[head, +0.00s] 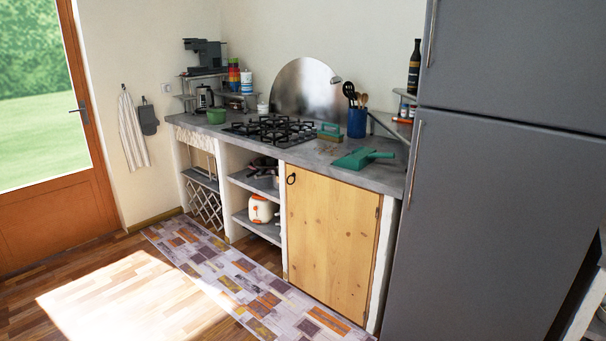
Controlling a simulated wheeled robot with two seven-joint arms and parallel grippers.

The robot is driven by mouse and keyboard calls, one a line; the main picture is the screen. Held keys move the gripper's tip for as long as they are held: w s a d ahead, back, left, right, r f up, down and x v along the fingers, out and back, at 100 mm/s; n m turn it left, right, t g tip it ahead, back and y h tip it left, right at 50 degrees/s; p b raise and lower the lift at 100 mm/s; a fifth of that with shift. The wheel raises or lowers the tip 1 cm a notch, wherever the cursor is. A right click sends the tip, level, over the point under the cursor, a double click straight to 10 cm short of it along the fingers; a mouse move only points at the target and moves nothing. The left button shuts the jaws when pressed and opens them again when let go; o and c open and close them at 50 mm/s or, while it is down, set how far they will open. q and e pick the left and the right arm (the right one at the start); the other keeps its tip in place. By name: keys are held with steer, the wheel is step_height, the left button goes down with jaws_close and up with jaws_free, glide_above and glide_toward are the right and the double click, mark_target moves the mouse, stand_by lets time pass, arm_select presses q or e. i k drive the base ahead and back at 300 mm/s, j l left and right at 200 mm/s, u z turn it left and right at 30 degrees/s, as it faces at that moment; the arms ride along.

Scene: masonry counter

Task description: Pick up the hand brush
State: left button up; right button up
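A small green-and-tan object that looks like the hand brush (330,132) is on the grey counter (300,153), just right of the gas hob. Its bristles look tan, but it is small and its exact pose is hard to tell. A flat green dustpan (358,159) with a handle pointing right lies on the counter in front of it and to the right, near the front edge. Neither of my grippers is in the view.
The gas hob (271,131) is left of the brush. A blue utensil pot (357,122) stands behind the dustpan. A tall grey fridge (500,190) bounds the right side. A patterned rug (240,275) lies before the counter, and the floor there is clear.

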mark_target(330, 135)
steer(key=i+z, duration=0.1)
steer(key=i, duration=0.85)
steer(key=i+j+z, duration=0.1)
steer(key=i, duration=0.8)
steer(key=i+j+z, duration=0.35)
steer(key=i+z, duration=0.15)
steer(key=i, duration=0.25)
steer(key=i+j+z, duration=0.45)
steer(key=i+j, duration=0.2)
